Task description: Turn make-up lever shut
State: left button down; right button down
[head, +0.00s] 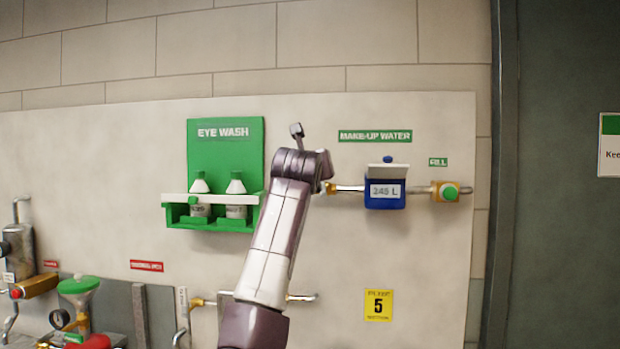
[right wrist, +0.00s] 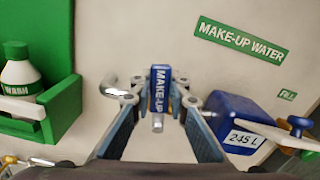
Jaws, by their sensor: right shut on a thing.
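The make-up lever (right wrist: 160,88) has a blue handle lettered MAKE-UP. In the right wrist view it stands between the fingers of my right gripper (right wrist: 159,102), which is shut on it. The handle runs up and down in that picture, with a metal end at the bottom. In the head view my right arm's wrist hides the lever and the fingers. The MAKE-UP WATER sign (head: 375,136) is up and right of my wrist. My left gripper is in neither view.
A blue 245 L meter (head: 384,192) and a green-knobbed valve (head: 446,191) sit on the pipe to the right. A green eye wash station (head: 226,145) with two bottles is close on the left. More valves and pipes are low at left.

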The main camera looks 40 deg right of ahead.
jog(key=shift+s+d+f+m+b, duration=0.1)
jog(key=shift+s+d+m+b, duration=0.25)
jog(key=shift+m, duration=0.3)
jog(key=shift+s+d+f+m+b, duration=0.15)
jog(key=shift+m+b, duration=0.25)
jog(key=shift+m, duration=0.25)
jog(key=shift+r, duration=0.1)
jog(key=c, duration=1.8)
grip_release()
jog(key=shift+c, duration=0.2)
jog(key=shift+s+r, duration=0.1)
jog(key=shift+a, duration=0.1)
jog(key=v, duration=1.2)
